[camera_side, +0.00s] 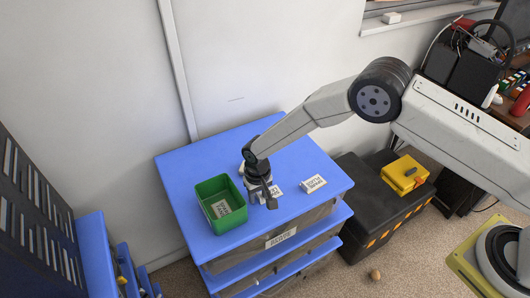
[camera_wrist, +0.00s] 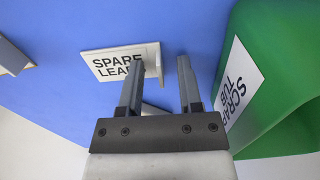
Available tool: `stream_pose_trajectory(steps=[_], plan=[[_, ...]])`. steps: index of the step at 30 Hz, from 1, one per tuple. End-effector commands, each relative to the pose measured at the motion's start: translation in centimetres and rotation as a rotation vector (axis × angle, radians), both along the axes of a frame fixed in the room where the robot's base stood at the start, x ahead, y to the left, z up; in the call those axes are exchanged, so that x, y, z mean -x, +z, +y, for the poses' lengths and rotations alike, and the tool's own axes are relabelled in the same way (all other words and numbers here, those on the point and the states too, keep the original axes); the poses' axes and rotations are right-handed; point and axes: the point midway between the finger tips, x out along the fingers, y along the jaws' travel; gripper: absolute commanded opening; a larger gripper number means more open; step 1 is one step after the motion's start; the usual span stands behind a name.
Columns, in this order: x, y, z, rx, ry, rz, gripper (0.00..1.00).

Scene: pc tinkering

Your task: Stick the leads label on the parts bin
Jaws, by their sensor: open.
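The leads label (camera_wrist: 112,66), a white plate reading "SPARE LEADS" with a raised tab at one end, lies on the blue cabinet top. In the side view the label (camera_side: 277,190) is partly hidden behind my gripper (camera_side: 264,198). My gripper (camera_wrist: 160,60) is open just over it. The tab appears between the fingertips in the wrist view; I cannot tell whether either finger touches it. A green open bin (camera_side: 208,190) stands left of my gripper in the side view. It also shows at the right of the wrist view (camera_wrist: 262,50), with a white label reading "SCRAP TUB" on its wall.
A second white label piece (camera_side: 313,184) lies to the right on the cabinet top (camera_side: 215,158). A drawer below carries another label (camera_side: 281,237). A black chest (camera_side: 375,215) with a yellow box (camera_side: 404,174) stands right of the cabinet. The back of the cabinet top is clear.

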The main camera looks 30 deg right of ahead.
Motion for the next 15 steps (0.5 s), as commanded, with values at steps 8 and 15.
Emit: stream_pose_trajectory(steps=[8, 15], plan=[[-0.1, 0.6, 0.0, -0.001, 0.000, -0.002, 0.45], [-0.1, 2.5, 0.0, -0.001, 0.000, -0.002, 0.45]])
